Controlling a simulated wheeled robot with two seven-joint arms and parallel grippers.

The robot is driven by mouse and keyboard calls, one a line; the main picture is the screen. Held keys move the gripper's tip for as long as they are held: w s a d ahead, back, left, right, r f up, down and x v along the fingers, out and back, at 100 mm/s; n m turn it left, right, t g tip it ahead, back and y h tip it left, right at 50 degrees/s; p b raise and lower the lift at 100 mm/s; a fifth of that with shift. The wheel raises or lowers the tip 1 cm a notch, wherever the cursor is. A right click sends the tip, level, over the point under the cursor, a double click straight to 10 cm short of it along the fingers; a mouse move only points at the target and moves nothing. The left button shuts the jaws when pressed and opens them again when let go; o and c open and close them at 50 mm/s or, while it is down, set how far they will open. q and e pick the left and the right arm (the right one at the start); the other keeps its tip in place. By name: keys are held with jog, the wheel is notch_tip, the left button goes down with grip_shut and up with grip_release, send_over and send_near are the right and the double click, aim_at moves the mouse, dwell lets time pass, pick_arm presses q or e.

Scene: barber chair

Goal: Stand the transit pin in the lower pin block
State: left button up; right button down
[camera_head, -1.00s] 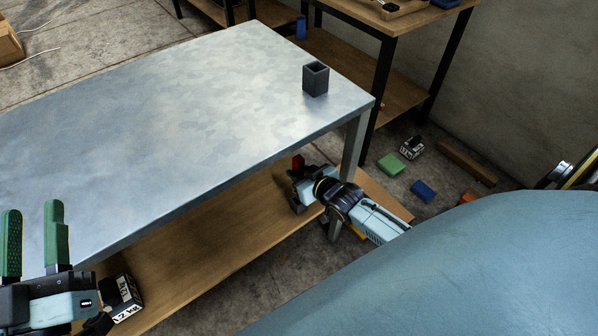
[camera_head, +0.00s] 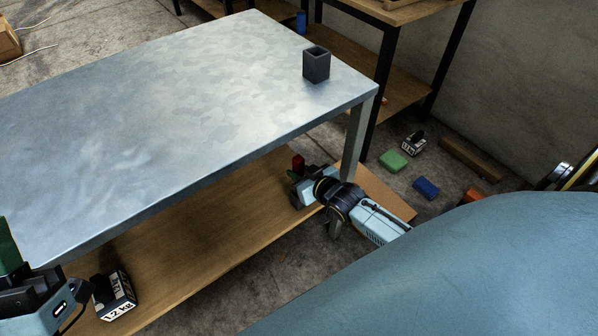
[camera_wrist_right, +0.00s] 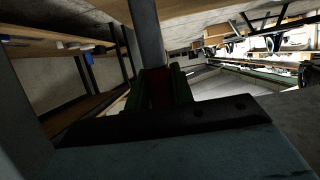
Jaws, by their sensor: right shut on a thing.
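A small red piece, likely the transit pin (camera_head: 298,161), stands up from my right gripper (camera_head: 297,174), under the front edge of the metal table. In the right wrist view the red piece (camera_wrist_right: 160,88) sits between the green fingers, which are shut on it. A dark grey square block with an open top (camera_head: 316,68), possibly the lower pin block, stands upright near the table's right corner, apart from the gripper. My left gripper (camera_head: 8,250) is cut off at the lower left edge; one green finger shows.
The metal table (camera_head: 180,110) is otherwise bare. Its leg (camera_head: 356,140) is close to my right gripper. Green (camera_head: 393,160) and blue (camera_head: 426,188) blocks lie on the floor. A blue-grey surface fills the lower right.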

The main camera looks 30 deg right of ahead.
jog(key=shift+p, duration=0.85)
dwell(1.4)
jog(key=shift+f+b, duration=2.25)
jog(key=shift+f, duration=0.85)
jog(key=c, duration=1.1)
grip_release()
jog(key=shift+s, duration=0.1)
jog(key=p+v, duration=0.7)
jog(key=v, duration=0.6)
jog(key=shift+s, duration=0.2)
